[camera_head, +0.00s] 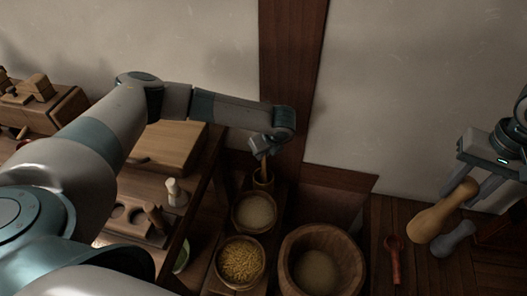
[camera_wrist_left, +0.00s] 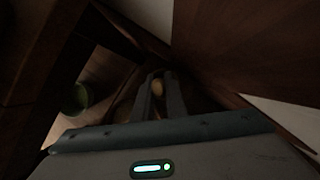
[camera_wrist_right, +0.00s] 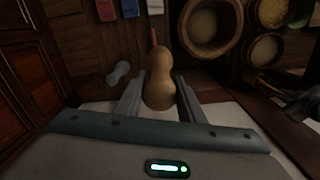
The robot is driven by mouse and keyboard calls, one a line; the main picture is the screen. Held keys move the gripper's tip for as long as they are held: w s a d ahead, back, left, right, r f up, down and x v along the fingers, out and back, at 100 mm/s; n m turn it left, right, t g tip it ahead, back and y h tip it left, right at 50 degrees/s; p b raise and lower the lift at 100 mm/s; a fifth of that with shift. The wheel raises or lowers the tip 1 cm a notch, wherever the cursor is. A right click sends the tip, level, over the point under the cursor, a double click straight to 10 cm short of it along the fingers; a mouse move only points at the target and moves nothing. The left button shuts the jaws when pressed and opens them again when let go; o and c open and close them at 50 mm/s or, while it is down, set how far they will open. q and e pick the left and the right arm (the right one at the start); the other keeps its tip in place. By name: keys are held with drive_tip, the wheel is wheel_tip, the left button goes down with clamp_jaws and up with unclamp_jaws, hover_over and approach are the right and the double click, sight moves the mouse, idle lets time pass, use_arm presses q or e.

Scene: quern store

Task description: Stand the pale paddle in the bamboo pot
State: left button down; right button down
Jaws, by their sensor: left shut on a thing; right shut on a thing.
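My left gripper (camera_head: 260,147) is shut on the pale paddle (camera_head: 264,168), of which only a short tan upright length shows below the fingers. The paddle's lower end reaches the mouth of the bamboo pot (camera_head: 263,183), a small narrow vessel against the dark post; I cannot tell how deep it sits. In the left wrist view a tan end of the paddle (camera_wrist_left: 158,87) shows between the fingers, and the scene is dark. My right gripper (camera_head: 475,183) is shut on a tan gourd-shaped thing (camera_head: 441,212), which also shows in the right wrist view (camera_wrist_right: 159,88).
In front of the pot stand a bowl of pale grain (camera_head: 253,212), a bowl of yellow grain (camera_head: 240,262) and a wooden tub (camera_head: 348,258). A red ladle (camera_head: 394,260) and a grey double-ended thing (camera_head: 456,239) lie at right. A bench with a holed tray (camera_head: 130,232) stands left.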

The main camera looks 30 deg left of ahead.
idle(0.3)
use_arm(q)
drive_tip(key=c, duration=1.7)
unclamp_jaws()
drive_tip(key=shift+r, duration=0.1)
drive_tip(key=v, duration=1.1)
drive_tip(key=shift+s+d+r, duration=0.1)
drive_tip(key=shift+r, duration=0.25)
use_arm(e)
drive_tip(key=shift+r, duration=0.3)
use_arm(q)
drive_tip(key=shift+p, duration=0.35)
use_arm(e)
drive_tip(key=shift+r, duration=0.1)
